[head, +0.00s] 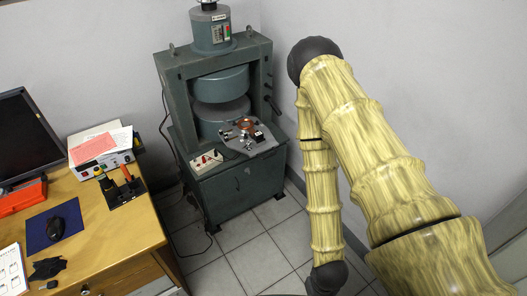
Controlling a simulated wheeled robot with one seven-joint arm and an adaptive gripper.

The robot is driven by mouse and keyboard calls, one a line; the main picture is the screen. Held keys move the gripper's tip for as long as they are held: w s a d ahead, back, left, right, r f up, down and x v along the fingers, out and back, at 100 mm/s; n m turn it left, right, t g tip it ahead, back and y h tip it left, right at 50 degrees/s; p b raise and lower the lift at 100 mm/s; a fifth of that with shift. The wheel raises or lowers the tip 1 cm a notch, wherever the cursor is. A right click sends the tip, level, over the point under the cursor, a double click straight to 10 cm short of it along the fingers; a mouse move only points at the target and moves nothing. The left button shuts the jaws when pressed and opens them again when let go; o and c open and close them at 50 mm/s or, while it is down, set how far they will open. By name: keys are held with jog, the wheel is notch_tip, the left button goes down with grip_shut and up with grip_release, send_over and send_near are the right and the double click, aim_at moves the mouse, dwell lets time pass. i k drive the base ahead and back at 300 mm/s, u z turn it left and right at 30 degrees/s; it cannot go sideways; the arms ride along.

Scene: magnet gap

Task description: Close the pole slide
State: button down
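The magnet machine (178,93) is a grey-green frame standing against the back wall. Its upper round pole (222,84) hangs above a lower round pole (214,120), with a gap between them. In front of the poles, a grey plate (263,145) on the machine's ledge carries a small assembly with an orange-copper ring (245,124). I cannot tell which part is the pole slide. My gripper is not in view; my arm folds down on the right, and its lower end leaves the bottom edge of the picture, right of the machine.
A small panel (206,162) with red parts sits on the ledge's left. A wooden desk (110,240) at left holds a monitor (25,135), mouse (55,228) and a box with papers (95,145). Tiled floor (255,262) is open before the machine. A cable lies beside it.

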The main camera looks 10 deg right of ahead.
aim_at(254, 149)
jog(key=u, duration=0.75)
jog(key=i, duration=0.6)
jog(key=z, duration=1.35)
